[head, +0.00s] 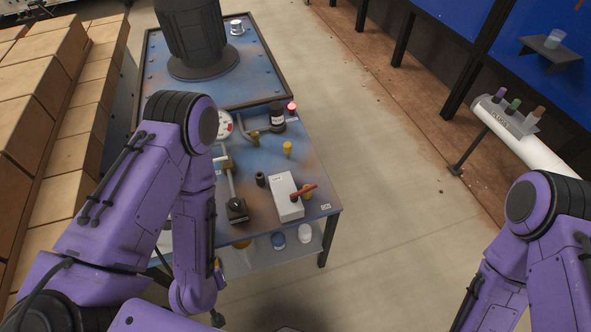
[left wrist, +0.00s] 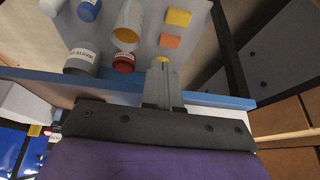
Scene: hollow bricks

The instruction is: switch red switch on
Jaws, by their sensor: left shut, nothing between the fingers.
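A white box (head: 286,198) stands near the front right corner of the blue workbench. In the left wrist view, my left gripper (left wrist: 162,65) is shut and empty, close to the bench's blue edge (left wrist: 210,99). The red switch is not seen in that view. My right arm is at the lower right, with its gripper out of view.
A lit red lamp (head: 291,107), a dial gauge (head: 224,124), a black jar (head: 277,116) and yellow knobs (head: 287,147) are on the bench. Jars, including a "waste" one (left wrist: 81,61), stand on the lower shelf. Brick stacks (head: 60,120) line the left.

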